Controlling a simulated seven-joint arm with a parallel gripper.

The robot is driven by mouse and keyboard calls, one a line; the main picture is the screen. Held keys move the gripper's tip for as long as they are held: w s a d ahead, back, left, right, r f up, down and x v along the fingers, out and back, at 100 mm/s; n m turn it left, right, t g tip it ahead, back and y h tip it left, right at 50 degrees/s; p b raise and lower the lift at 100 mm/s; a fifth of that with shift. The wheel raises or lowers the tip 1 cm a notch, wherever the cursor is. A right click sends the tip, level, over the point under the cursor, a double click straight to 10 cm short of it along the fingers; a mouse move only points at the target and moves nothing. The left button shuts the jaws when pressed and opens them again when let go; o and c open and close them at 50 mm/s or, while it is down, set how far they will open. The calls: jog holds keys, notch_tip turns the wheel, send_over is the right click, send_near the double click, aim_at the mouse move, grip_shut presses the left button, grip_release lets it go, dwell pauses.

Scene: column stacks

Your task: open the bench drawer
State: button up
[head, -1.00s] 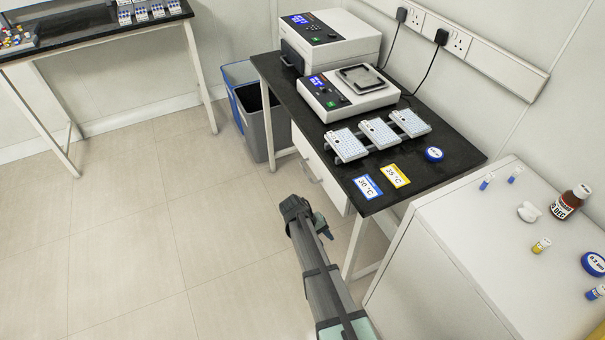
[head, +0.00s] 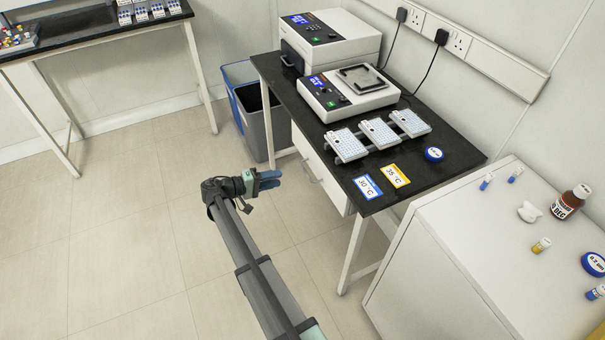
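The bench drawer (head: 325,181) is a white front under the black bench top (head: 428,187), and it looks shut. Its grey bar handle (head: 310,172) is on the front, facing left. My gripper (head: 277,180) is in front of the drawer, to the left of the handle, with its fingers pointing right toward it. A gap of floor shows between the fingertips and the handle. The two fingers appear slightly apart with nothing between them, though they are small in this view.
On the bench stand two lab devices (head: 345,97), several well plates (head: 346,145) and two temperature cards (head: 367,187). Grey and blue bins (head: 255,125) stand left of the bench. A white cabinet (head: 440,262) with bottles is at right. The floor at left is clear.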

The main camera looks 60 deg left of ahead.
jog(key=x, duration=1.1)
jog(key=shift+w, duration=0.1)
jog(key=shift+c, duration=0.3)
grip_shut()
dwell(0.8)
